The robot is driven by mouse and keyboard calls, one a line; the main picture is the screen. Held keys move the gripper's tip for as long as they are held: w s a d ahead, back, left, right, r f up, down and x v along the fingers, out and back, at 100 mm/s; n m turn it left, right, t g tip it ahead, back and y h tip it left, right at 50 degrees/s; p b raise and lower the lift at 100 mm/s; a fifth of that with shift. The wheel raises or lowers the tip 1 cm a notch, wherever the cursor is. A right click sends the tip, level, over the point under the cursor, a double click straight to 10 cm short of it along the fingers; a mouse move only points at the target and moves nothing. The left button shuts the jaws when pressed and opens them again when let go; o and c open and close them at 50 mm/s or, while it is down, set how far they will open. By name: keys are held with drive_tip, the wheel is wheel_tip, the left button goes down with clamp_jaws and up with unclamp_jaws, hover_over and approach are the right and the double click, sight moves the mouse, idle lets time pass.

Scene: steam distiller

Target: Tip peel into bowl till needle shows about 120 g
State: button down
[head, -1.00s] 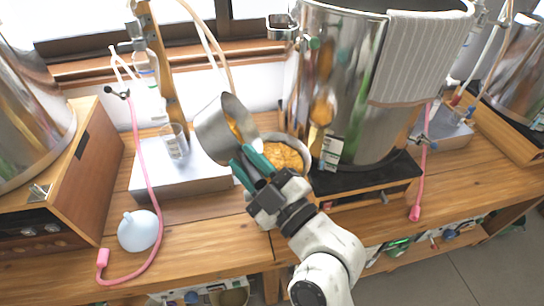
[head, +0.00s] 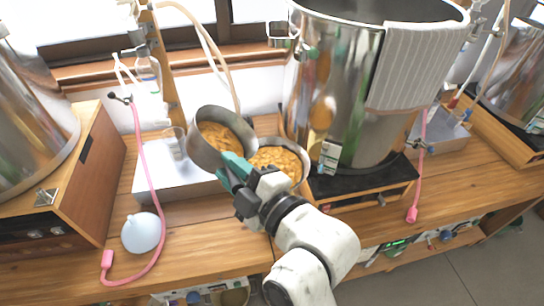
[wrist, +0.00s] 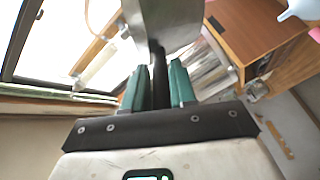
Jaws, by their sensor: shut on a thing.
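My gripper (head: 235,172) has green fingers and is shut on the dark handle of a metal pan (head: 203,155). The pan is held close to upright with its mouth up, and orange peel (head: 221,137) lies inside it. The pan is left of the metal bowl (head: 305,162) and close to it. The bowl holds a broad layer of orange peel (head: 276,158), and my gripper hides its lower left part. In the wrist view the pan (wrist: 165,22) shows beyond the green fingers (wrist: 158,85), with the handle between them. No dial or needle can be made out.
A large steel boiler (head: 345,90) with a grey cloth stands right of the bowl on a black-topped base. A white box (head: 160,180) with a small glass is to the left. A round funnel (head: 141,232) and pink hose (head: 152,185) lie at the front left.

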drive_tip(key=shift+s+a+r+n+p, duration=0.15)
drive_tip(key=shift+a+r+n+p, duration=0.25)
drive_tip(key=shift+a+r+p, duration=0.45)
drive_tip(key=s+a+f+n+g+h+p, duration=0.1)
drive_tip(key=a+f+n+h+p, duration=0.3)
drive_tip(key=a, duration=0.2)
drive_tip(key=shift+f+g, duration=0.2)
drive_tip(key=shift+g, duration=0.1)
drive_tip(key=shift+s, duration=0.1)
idle(1.1)
